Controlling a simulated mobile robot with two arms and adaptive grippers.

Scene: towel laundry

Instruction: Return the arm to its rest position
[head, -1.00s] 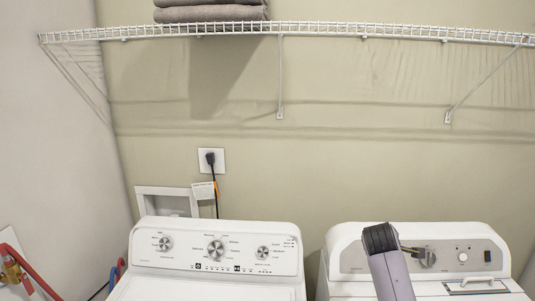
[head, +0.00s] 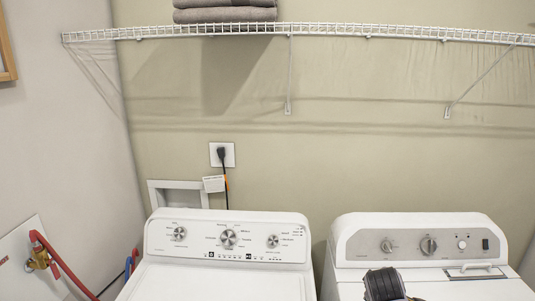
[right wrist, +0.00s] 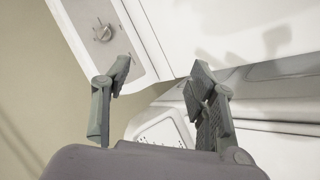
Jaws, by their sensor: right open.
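My right arm's dark wrist end (head: 384,285) shows at the bottom of the head view, in front of the right-hand white machine (head: 350,262). Its fingers are hidden in that view. In the right wrist view my right gripper (right wrist: 160,90) is open, its two grey fingers apart with nothing between them. A machine's control panel with a knob (right wrist: 102,32) lies beyond the left finger. My left gripper is not in view.
A second white machine (head: 190,283) stands on the left. A white wire shelf (head: 330,30) with folded grey towels (head: 225,14) runs along the wall. A plugged-in outlet (head: 222,154) and red hoses (head: 65,265) are at the left.

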